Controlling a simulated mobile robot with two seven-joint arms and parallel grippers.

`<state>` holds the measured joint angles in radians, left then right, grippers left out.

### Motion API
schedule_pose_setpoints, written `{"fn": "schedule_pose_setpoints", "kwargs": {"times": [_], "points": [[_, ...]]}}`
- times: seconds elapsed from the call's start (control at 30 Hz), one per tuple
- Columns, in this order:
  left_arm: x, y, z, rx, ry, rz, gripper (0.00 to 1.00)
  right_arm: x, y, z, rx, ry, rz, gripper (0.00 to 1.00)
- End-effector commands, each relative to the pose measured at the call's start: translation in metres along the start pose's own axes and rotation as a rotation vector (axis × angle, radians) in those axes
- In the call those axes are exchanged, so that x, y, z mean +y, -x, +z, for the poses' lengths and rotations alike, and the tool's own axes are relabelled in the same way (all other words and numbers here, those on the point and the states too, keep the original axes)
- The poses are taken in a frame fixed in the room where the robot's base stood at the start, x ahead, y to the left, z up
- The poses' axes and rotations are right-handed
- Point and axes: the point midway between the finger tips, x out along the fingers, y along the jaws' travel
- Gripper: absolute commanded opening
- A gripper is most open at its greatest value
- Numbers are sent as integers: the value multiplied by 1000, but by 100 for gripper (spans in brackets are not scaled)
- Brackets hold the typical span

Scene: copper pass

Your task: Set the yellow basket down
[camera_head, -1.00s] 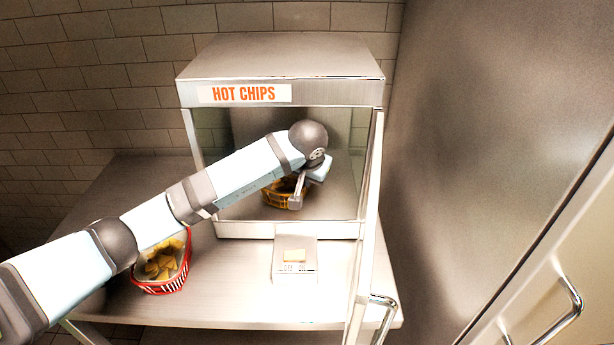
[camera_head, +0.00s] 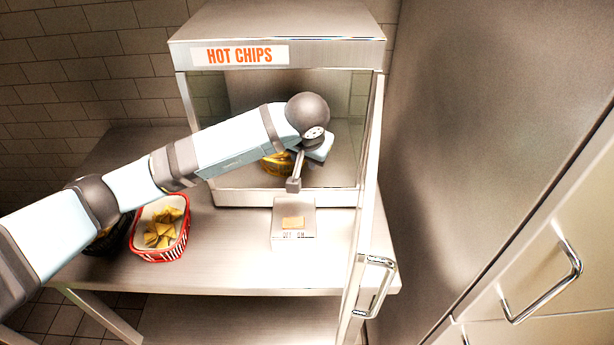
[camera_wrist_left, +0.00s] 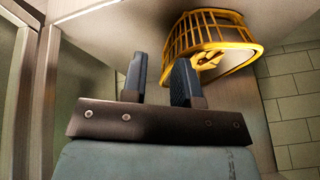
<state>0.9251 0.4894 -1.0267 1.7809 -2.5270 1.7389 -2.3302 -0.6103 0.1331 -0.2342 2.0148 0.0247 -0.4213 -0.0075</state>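The yellow basket (camera_head: 273,166), a wire-like basket with chips in it, is inside the hot chips cabinet (camera_head: 278,55), seen through its open front. My arm and gripper partly cover it in the head view. In the left wrist view the yellow basket (camera_wrist_left: 207,38) is beyond and to the right of the fingers. My left gripper (camera_head: 294,184) is at the cabinet's front opening, just right of the basket. Its fingers (camera_wrist_left: 161,72) are apart with nothing between them. The right finger overlaps the basket's edge in the picture; contact cannot be told. My right gripper is out of view.
A red-and-white basket of chips (camera_head: 160,228) stands on the steel table (camera_head: 225,265), with a dark container (camera_head: 108,238) partly behind my arm. A small switch box (camera_head: 293,224) sits before the cabinet. The glass door (camera_head: 366,210) with its handle (camera_head: 376,287) stands open on the right.

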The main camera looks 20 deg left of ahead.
Motion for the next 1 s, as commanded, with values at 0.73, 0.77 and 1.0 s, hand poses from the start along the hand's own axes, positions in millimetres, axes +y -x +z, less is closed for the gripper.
{"fn": "schedule_pose_setpoints", "kwargs": {"times": [0.73, 0.77, 1.0], "points": [[27, 29, 57, -1, 0, 0, 28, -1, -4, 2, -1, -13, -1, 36], [27, 29, 57, -1, 0, 0, 28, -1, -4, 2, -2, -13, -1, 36], [27, 29, 57, -1, 0, 0, 28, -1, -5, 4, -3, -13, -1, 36]]}}
